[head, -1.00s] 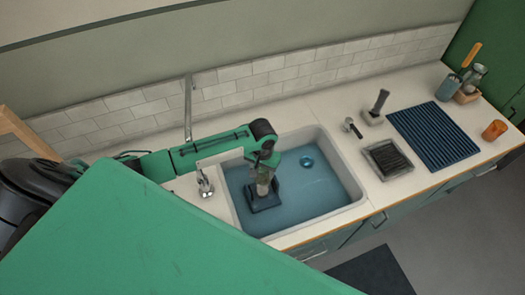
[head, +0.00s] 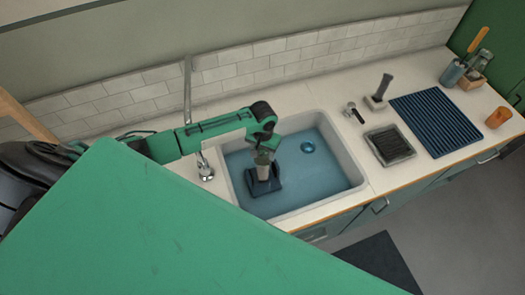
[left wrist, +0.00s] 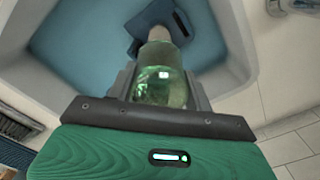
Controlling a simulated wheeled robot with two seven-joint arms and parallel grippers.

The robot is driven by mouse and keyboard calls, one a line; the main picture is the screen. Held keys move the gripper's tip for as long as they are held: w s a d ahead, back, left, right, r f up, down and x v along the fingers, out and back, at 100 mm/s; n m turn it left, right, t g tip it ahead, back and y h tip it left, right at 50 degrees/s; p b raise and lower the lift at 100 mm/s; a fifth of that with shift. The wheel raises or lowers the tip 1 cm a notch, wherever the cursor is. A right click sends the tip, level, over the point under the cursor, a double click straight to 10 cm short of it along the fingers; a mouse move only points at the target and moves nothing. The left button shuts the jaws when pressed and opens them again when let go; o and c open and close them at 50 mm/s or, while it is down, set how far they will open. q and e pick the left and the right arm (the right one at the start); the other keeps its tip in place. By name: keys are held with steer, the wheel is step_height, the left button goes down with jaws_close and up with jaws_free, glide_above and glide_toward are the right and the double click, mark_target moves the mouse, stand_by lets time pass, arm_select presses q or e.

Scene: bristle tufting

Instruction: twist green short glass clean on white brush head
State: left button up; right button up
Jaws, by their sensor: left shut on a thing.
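My left gripper (head: 264,158) is shut on the green short glass (left wrist: 161,82), which is clear and shows large in the left wrist view. The gripper points down into the sink. A pale brush head (left wrist: 180,33) shows at the far end of the glass, above a dark blue base (head: 266,187) on the sink floor. The base also shows in the left wrist view (left wrist: 150,17). The glass is at the brush head, but I cannot tell how far it is over it. My right gripper is not in view.
The sink (head: 348,162) has a blue floor with a round blue piece (head: 307,147). A faucet (head: 205,172) stands at its left. To the right lie a dark brush tray (head: 390,146), a blue ribbed mat (head: 436,121), an orange cup (head: 498,117) and a utensil holder (head: 452,74).

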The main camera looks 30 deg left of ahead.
arm_select(q)
step_height(320, 180, down, 2)
steer(key=shift+f+b, duration=0.15)
steer(key=shift+b, duration=0.95)
steer(key=shift+f+b, duration=0.85)
steer(key=shift+b, duration=0.3)
steer(key=shift+f, duration=1.4)
steer(key=o, duration=0.6)
steer(key=shift+c, duration=0.2)
steer(key=c, duration=0.4)
